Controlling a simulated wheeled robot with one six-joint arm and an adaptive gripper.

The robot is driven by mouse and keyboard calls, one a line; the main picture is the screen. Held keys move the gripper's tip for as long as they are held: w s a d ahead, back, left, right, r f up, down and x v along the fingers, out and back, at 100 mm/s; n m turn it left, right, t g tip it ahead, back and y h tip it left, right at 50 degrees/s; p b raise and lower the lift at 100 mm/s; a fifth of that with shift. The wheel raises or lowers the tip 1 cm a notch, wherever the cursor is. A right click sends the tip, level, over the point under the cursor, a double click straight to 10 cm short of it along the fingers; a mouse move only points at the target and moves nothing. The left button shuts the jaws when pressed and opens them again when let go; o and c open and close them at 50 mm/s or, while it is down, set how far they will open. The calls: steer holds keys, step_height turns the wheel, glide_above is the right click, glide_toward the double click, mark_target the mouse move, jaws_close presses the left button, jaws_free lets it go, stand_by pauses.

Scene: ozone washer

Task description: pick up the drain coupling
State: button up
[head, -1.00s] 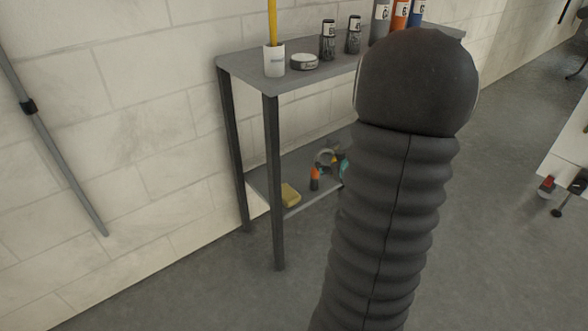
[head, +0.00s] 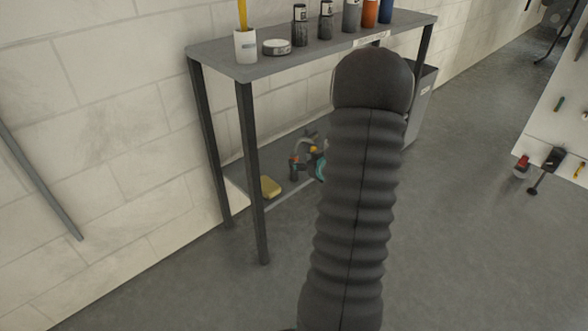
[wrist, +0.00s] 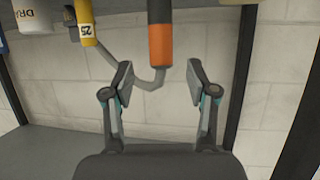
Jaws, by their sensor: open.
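In the wrist view my gripper (wrist: 160,82) is open, with nothing between its fingertips. Beyond the fingers, near the top, is an orange and dark grey cylinder (wrist: 160,45). A bent grey tube (wrist: 150,80) runs beside it towards a yellow piece (wrist: 86,22) marked 25. A white piece (wrist: 32,14) with a label beginning "DRA" is cut off at the top left. I cannot tell for certain which piece is the drain coupling. In the head view a small cluster with an orange and dark piece (head: 294,168) shows at the lower shelf; my arm hides my gripper there.
A grey shelf table (head: 225,62) stands by the white block wall. Its top holds a white cup (head: 246,46), a round tin (head: 277,47) and several bottles. A yellow sponge (head: 270,187) lies on the lower shelf. Dark table legs (wrist: 240,75) flank my gripper. A grey bin (head: 420,105) stands behind.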

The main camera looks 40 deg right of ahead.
mark_target(296, 159)
steer(key=shift+b+x, duration=0.5)
steer(key=shift+x, duration=2.15)
steer(key=shift+s+f, duration=0.1)
steer(key=shift+f, duration=0.05)
jaws_close()
